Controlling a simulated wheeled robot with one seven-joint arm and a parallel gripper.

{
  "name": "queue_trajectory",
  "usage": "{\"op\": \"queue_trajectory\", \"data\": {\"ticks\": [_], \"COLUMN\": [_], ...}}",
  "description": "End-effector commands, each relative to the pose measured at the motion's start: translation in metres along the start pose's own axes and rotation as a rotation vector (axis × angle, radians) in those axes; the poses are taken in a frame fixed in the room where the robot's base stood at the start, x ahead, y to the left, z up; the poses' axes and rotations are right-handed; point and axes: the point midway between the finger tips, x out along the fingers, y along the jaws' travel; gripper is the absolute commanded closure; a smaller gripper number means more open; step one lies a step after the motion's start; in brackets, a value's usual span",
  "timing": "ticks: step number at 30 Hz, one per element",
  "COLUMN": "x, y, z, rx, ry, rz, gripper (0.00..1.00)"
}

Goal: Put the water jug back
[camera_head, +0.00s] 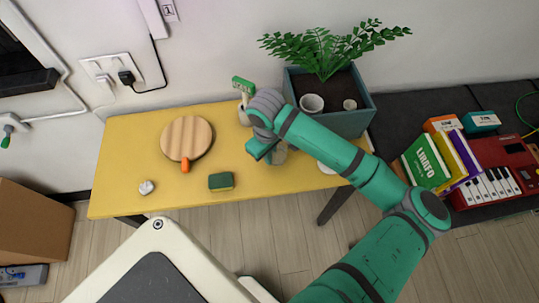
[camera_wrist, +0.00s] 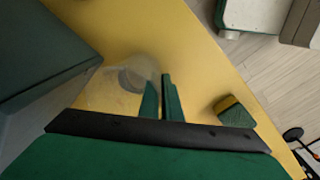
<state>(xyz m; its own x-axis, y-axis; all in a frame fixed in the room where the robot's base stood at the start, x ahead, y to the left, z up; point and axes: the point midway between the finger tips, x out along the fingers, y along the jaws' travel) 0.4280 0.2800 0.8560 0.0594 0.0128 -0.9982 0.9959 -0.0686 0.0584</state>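The water jug (camera_wrist: 108,88) is clear and see-through. In the wrist view it is just left of my fingers, with its round base showing over the yellow table. In the head view the jug (camera_head: 278,155) is a greyish shape beside my gripper (camera_head: 262,150), partly hidden by the arm. In the wrist view the two green fingers of my gripper (camera_wrist: 160,98) are close together at the jug's side, with a narrow gap. They appear shut on the jug at its handle side, though the handle itself is hard to make out. I cannot tell whether the base touches the table.
The yellow table (camera_head: 125,150) holds a round wooden board (camera_head: 187,137), a green-yellow sponge (camera_head: 221,181), a small white lump (camera_head: 146,187) and a green brush (camera_head: 243,86). A planter (camera_head: 350,122) stands at the back right. A white disc (camera_head: 325,167) is partly under my arm.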

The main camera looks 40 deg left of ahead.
Motion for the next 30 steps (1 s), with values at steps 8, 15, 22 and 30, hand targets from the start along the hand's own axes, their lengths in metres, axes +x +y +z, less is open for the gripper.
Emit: {"op": "queue_trajectory", "data": {"ticks": [8, 15, 22, 30], "x": [0.003, 0.003, 0.000, -0.040], "y": [-0.001, -0.001, 0.000, 0.000], "z": [0.000, 0.000, 0.000, -0.001], "rx": [0.000, -0.001, -0.001, -0.003], "ry": [0.000, 0.000, 0.000, 0.002], "rz": [-0.001, -0.001, 0.001, 0.001], "gripper": [1.00, 0.77, 0.77, 0.77]}}
